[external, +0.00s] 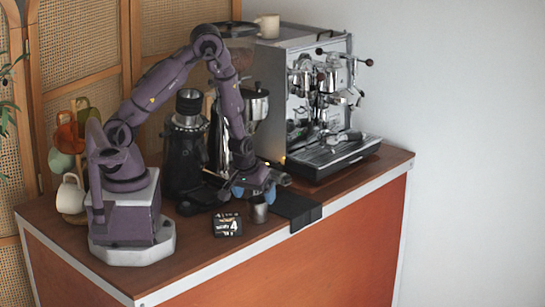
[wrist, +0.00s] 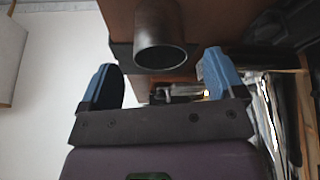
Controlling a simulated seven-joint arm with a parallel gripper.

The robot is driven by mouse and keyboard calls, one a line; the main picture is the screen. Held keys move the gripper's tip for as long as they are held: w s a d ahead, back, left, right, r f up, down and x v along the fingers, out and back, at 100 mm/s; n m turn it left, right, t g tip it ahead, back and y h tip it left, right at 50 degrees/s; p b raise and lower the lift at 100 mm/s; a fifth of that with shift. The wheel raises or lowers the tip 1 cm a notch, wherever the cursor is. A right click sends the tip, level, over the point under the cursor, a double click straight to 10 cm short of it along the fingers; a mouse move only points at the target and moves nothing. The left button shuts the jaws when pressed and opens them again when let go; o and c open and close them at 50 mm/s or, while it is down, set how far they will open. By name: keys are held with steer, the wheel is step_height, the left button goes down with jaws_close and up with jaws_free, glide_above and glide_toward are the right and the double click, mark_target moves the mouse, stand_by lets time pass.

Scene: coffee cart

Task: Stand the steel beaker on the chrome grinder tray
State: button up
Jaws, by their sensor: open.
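The steel beaker (external: 259,212) stands on the wooden cart top near its front edge, beside a black mat. In the wrist view the beaker (wrist: 161,48) shows its dark round mouth, ahead of and between the blue fingers. My gripper (external: 255,193) is open and low, right by the beaker; it also shows in the wrist view (wrist: 160,72). The fingers are apart with nothing held between them. A chrome grinder (external: 256,103) stands behind my arm, beside the espresso machine. Its tray is largely hidden by my arm, and I cannot make it out clearly.
A black grinder (external: 187,150) stands left of my gripper. A small black box (external: 228,225) lies left of the beaker. The black mat (external: 297,209) drapes over the front edge. The espresso machine (external: 310,100) fills the back right. Mugs hang on a rack (external: 73,135) at left.

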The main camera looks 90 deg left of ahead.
mark_target(259, 207)
steer(key=shift+x, duration=2.95)
steer(key=shift+d, duration=0.1)
steer(key=c, duration=1.1)
steer(key=shift+r, duration=0.1)
